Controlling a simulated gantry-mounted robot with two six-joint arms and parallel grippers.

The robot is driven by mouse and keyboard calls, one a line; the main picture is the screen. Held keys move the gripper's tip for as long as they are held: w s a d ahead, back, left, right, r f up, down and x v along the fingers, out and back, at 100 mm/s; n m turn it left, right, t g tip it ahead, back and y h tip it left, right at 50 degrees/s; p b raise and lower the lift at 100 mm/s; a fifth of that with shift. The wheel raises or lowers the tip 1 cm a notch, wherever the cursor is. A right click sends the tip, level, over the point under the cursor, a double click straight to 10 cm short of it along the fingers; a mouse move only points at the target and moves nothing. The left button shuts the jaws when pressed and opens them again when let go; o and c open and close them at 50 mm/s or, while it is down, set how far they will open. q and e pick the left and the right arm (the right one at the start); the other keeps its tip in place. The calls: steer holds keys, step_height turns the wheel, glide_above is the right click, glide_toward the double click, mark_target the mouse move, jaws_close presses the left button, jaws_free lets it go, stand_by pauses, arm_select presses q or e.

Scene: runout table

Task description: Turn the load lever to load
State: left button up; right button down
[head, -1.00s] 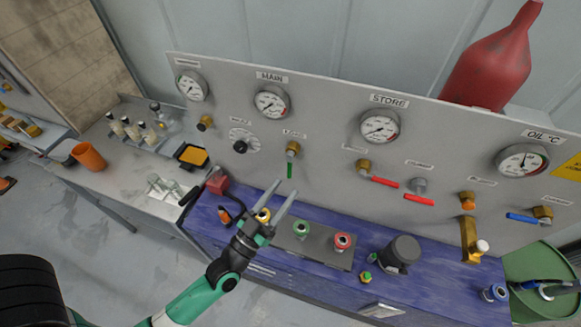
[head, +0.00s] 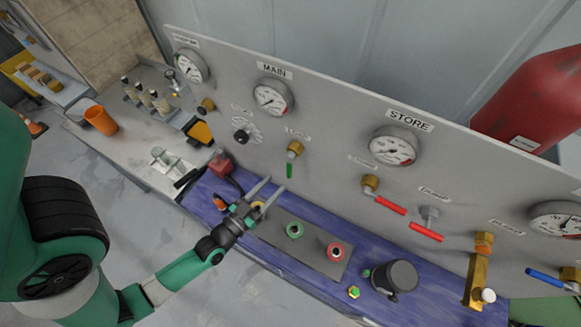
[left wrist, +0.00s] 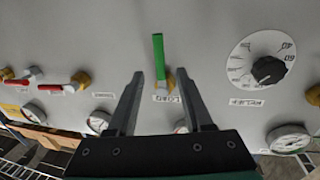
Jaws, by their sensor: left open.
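The load lever is a green handle (head: 290,170) on a brass valve (head: 295,149) on the grey panel. It hangs straight down in the head view. In the left wrist view the green handle (left wrist: 159,56) appears upside down, with the LOAD label beside the valve. My left gripper (head: 273,184) is open and empty, just left of and below the handle's lower end in the head view. In the left wrist view its spread fingers (left wrist: 160,75) stand either side of the lever's line, seemingly short of the panel; the exact gap is unclear. My right gripper is not in view.
The dial knob (head: 241,136) is left of the load valve. Red handles (head: 391,205) stick out at right. The blue bench (head: 325,235) below carries green and red fittings and a dark cylinder (head: 396,277). Gauges line the panel's top.

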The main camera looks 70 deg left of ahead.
mark_target(289, 169)
arm_select(q)
steer(key=x, duration=0.8)
steer(key=shift+w, duration=0.1)
jaws_close()
stand_by(1.0)
